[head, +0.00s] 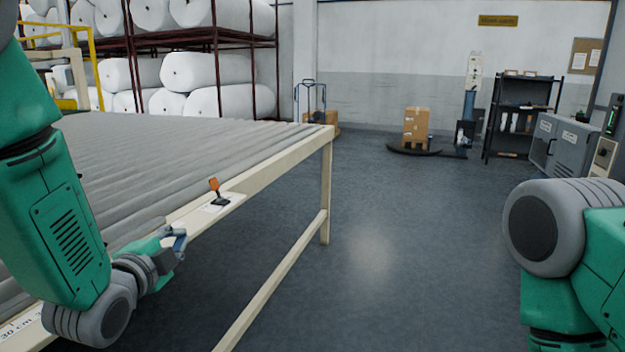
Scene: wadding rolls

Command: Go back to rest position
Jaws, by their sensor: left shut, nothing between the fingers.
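My left arm comes in from the left edge and bends over the near side of the roller table. My left gripper (176,243) is at the table's near rail, close below a small lever with an orange knob (214,186). The gripper is small in view, shut and empty, and apart from the lever. My right arm shows at the right edge with its elbow raised. Its gripper is out of the picture.
The roller table (280,152) fills the left, with a cream rail and legs. White wadding rolls (215,70) lie on red racks behind it. A cardboard box (416,127), a black shelf (519,115) and grey cabinets (566,146) stand at the back right. The middle floor is clear.

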